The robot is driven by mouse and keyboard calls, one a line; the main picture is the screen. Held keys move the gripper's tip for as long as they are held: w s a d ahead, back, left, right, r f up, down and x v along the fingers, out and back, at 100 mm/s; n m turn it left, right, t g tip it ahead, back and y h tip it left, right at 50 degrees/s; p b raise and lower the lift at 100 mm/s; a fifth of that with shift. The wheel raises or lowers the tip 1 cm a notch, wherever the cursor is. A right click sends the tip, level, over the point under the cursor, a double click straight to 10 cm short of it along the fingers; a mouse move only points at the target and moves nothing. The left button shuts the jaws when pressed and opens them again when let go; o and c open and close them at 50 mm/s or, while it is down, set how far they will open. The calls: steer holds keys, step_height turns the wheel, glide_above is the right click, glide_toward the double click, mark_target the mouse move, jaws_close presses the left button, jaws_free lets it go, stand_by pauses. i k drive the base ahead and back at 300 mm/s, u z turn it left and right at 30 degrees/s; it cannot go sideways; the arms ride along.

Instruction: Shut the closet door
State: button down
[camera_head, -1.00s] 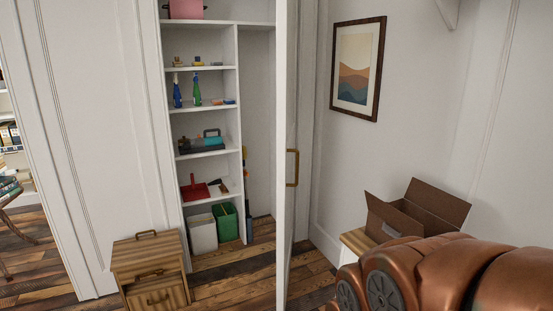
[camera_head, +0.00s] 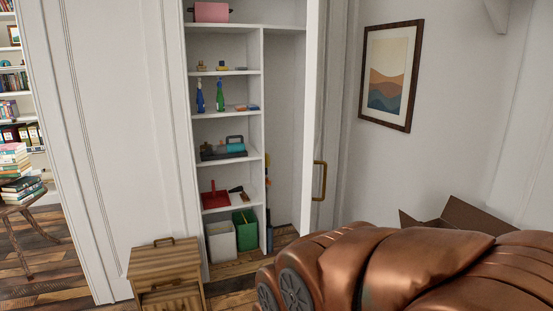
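The closet door (camera_head: 309,130) is white and stands wide open, seen nearly edge-on. Its brass handle (camera_head: 319,181) is on the right-hand face. The closet (camera_head: 263,130) behind it shows its shelves, with bottles, boxes, a red dustpan and bins. My copper-coloured arm fills the lower right and covers the lower part of the door. My gripper's fingers do not show in this view, so what it holds is hidden.
A small striped wooden cabinet (camera_head: 165,270) stands on the floor left of the closet opening. An open cardboard box (camera_head: 462,217) is partly behind my arm at the right. A framed picture (camera_head: 390,75) hangs on the right wall. A stool with books (camera_head: 20,190) stands far left.

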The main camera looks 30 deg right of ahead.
mark_target(317, 9)
steer(key=z, duration=0.1)
steer(key=i, duration=1.2)
steer(key=z, duration=0.65)
